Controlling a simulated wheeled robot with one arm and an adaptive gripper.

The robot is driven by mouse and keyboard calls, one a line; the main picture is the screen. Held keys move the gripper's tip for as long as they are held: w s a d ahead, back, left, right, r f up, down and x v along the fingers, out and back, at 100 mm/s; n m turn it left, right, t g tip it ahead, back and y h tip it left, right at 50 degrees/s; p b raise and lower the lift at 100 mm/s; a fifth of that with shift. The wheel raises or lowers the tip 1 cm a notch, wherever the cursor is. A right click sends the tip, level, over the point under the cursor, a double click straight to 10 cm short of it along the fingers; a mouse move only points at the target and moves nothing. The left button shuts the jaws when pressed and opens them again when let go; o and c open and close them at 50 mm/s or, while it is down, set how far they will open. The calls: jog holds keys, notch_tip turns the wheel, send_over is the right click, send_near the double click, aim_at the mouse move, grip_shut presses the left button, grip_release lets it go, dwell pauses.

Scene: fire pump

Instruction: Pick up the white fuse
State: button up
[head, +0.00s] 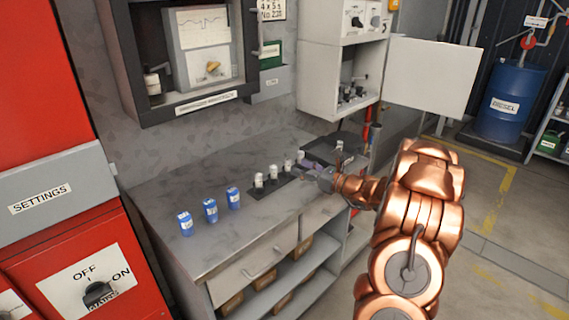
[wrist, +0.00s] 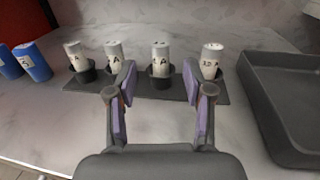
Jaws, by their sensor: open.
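Several white fuses stand upright in dark cups on a dark strip (wrist: 228,97) on the grey worktop. One white fuse (wrist: 160,56) shows between my fingers, beyond the tips. Another white fuse (wrist: 212,60) stands to its right, and two more stand to its left, the nearer partly behind my left finger. The head view shows the row too, with a white fuse (head: 259,180) at its left end. My gripper (wrist: 162,95) is open and empty, with purple pads apart. In the head view it is small and partly hidden near the row's right end.
Blue fuses (head: 210,210) stand on the worktop (head: 215,250) left of the row. A dark tray (wrist: 283,125) lies close on the right. An open white cabinet (head: 340,70) hangs above the back, its door (head: 432,77) sticking out. The worktop's front left is clear.

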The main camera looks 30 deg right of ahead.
aim_at(288, 159)
jog(key=shift+p+x, duration=0.45)
jog(key=shift+x, duration=2.5)
jog(key=shift+r, duration=0.2)
jog(key=shift+c, duration=0.4)
grip_shut()
